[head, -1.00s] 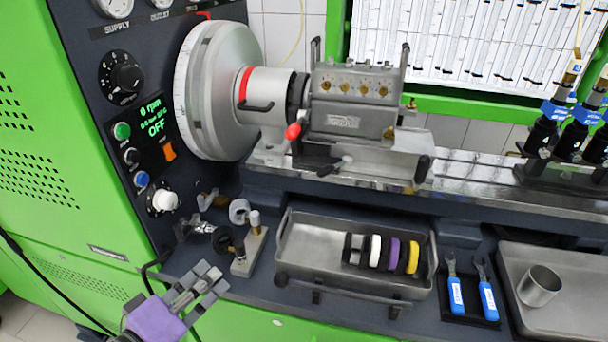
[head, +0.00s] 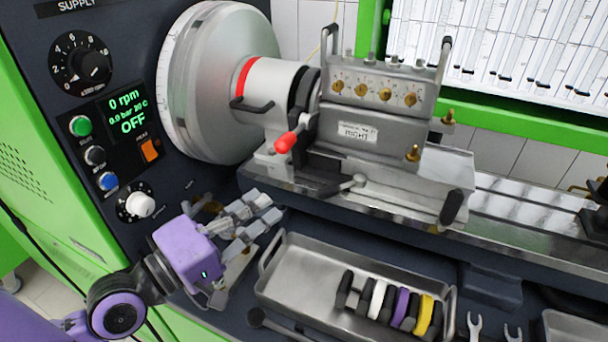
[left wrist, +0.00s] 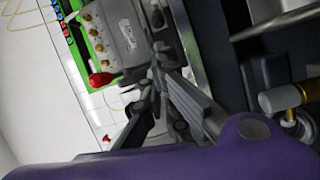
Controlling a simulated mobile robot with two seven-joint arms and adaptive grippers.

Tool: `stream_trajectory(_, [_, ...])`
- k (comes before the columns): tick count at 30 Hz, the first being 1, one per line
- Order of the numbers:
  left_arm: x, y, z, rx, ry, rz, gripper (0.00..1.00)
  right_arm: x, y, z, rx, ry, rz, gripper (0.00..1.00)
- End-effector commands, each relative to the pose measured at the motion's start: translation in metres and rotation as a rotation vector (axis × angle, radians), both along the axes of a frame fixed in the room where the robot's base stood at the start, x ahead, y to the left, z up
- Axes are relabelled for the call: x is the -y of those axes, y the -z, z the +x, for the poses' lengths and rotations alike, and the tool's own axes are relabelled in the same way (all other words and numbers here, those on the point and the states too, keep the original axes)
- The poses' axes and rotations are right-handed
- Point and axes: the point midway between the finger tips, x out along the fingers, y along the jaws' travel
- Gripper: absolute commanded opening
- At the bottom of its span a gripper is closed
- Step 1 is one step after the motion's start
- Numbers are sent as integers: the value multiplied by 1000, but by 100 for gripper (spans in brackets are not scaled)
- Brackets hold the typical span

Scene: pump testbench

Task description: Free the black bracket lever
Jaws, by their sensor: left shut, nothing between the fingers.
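The pump block (head: 375,115) sits in a metal bracket (head: 400,185) in the head view. A lever with a black grip (head: 452,207) hangs at the bracket's right end. A black handle (head: 250,106) also shows on the collar, so I cannot be sure which one is the bracket lever. My left gripper (head: 269,207) is shut and empty, below and left of these levers, apart from the black grip. In the left wrist view the red knob (left wrist: 100,79) shows beyond the fingers.
A metal tray (head: 300,265) holding several coloured rings stands below the bracket. The control panel (head: 127,115) and large chuck disc (head: 205,85) are at the left. Two wrenches (head: 475,328) show at the bottom.

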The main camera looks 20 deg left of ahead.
Motion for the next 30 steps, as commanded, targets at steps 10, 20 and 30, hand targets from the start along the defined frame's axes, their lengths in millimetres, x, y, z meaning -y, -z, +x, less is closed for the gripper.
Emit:
stream_trajectory(10, [9,-5,21,7,-1,-3,0,1,-10,3,8,4,0,40])
stream_trajectory(20, [32,-8,75,4,0,-1,0,1,-25,11,29,8,1,40])
stream_trajectory(30, [39,-6,92,-1,0,1,0,2,-22,6,18,10,2,40])
